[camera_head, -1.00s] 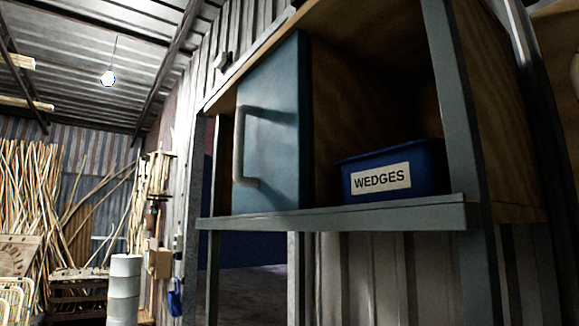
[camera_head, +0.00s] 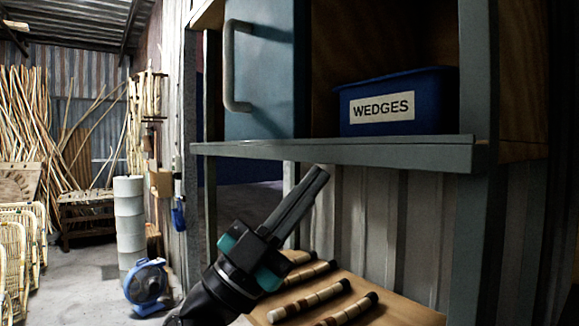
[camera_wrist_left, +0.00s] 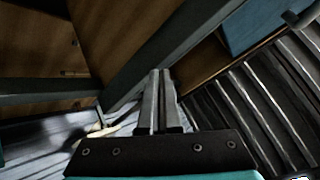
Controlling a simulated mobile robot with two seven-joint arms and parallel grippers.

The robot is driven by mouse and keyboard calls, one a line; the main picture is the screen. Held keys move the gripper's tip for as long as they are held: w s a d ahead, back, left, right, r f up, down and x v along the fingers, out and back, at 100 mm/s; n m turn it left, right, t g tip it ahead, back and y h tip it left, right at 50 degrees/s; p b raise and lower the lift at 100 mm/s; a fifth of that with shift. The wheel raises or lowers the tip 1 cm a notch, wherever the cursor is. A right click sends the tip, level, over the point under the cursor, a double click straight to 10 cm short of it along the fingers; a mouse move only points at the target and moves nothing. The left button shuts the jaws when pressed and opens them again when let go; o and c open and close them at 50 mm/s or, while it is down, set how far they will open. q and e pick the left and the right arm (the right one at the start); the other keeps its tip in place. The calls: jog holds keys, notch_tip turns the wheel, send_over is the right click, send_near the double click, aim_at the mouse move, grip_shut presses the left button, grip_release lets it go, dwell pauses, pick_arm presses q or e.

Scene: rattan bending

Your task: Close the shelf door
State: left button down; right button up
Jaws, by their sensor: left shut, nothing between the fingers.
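The shelf door (camera_head: 262,75) is a blue-grey panel with a pale vertical bar handle (camera_head: 229,68) near its left edge, at the upper middle of the head view. It covers the left part of the shelf, while the right part of the shelf is open. My left gripper (camera_head: 320,175) is below the shelf's front edge, to the lower right of the handle and apart from it. Its fingers are shut and empty, and they also show in the left wrist view (camera_wrist_left: 160,75). My right gripper is not in view.
A blue bin (camera_head: 395,100) labelled WEDGES sits in the open shelf part. The shelf's front rail (camera_head: 340,153) runs above my left gripper. Several banded sticks (camera_head: 315,298) lie on a wooden surface below. A blue fan (camera_head: 146,284) stands on the floor at the left.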

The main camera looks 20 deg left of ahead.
aim_at(289, 104)
pick_arm(q)
jog(key=s+d+r+m+g, duration=0.5)
jog(key=s+d+m+g, duration=0.3)
jog(key=m+g, duration=0.5)
jog(key=w+a+r+n+t+y, duration=0.1)
jog(key=a+r+n+t+y, duration=0.2)
jog(key=a+n+t+y, duration=0.3)
jog(key=w+a+r+n+t+y, duration=0.2)
jog(key=a+r+n+t+y, duration=0.25)
jog(key=a+y, duration=0.25)
jog(key=shift+m+t, duration=0.35)
jog(key=shift+t, duration=0.1)
jog(key=w+p, duration=0.1)
jog(key=w, duration=0.2)
jog(key=w+d+p, duration=0.1)
jog(key=w+p, duration=0.1)
jog(key=w, duration=0.2)
jog(key=w+f+p, duration=0.1)
jog(key=w, duration=0.2)
jog(key=shift+w+d, duration=0.25)
jog(key=shift+d, duration=0.1)
jog(key=shift+w+a+p, duration=0.25)
jog(key=shift+a+p, duration=0.05)
jog(key=shift+a, duration=0.1)
